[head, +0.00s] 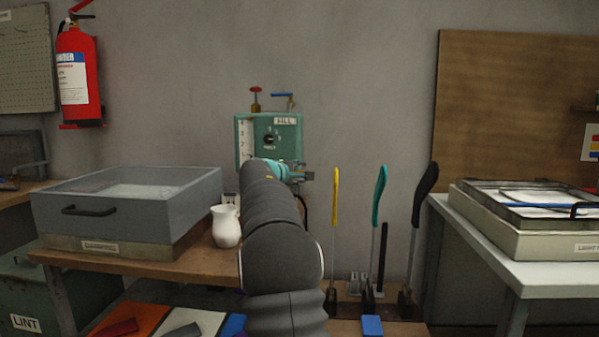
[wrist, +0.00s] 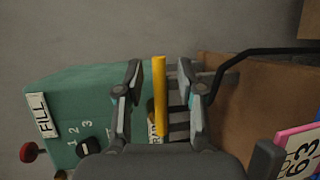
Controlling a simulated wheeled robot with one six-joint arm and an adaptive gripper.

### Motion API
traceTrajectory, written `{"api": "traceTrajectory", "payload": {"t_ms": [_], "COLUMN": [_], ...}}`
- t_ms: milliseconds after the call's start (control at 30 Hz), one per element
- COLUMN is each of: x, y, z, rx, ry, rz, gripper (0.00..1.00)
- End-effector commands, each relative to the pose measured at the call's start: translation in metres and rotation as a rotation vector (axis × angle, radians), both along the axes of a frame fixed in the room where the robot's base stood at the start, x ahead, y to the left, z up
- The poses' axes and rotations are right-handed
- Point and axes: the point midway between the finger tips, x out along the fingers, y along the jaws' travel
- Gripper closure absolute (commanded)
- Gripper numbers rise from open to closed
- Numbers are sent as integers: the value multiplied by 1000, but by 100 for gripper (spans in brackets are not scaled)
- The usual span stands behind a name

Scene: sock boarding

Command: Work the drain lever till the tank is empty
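The green tank (head: 285,142) is on or by the back wall in the head view, with a FILL label and a numbered dial (head: 269,138). A white gauge strip (head: 243,142) runs down its left side; I cannot read a level. In the wrist view the tank (wrist: 85,95) appears turned sideways. A yellow lever (wrist: 159,95) shows there beside a partly hidden label. My gripper (wrist: 161,84) is open, one finger to each side of the lever in the picture, with visible gaps. In the head view my arm hides the lever, and my gripper (head: 298,174) is small at the tank's lower right.
A white jug (head: 226,226) and a grey basin (head: 125,215) stand on the left bench. Yellow, teal and black handled tools (head: 335,210) stand right of my arm. A pink-edged card (wrist: 298,155) shows low right.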

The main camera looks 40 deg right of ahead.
Motion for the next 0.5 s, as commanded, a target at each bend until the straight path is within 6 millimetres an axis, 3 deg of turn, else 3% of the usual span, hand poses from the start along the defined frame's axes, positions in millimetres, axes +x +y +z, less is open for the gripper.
{"api": "traceTrajectory", "payload": {"t_ms": [333,500], "x": [1,1], "y": [-4,-4], "z": [-1,-1], "rx": [0,0], "ry": [0,0], "rz": [0,0], "gripper": [62,100]}}
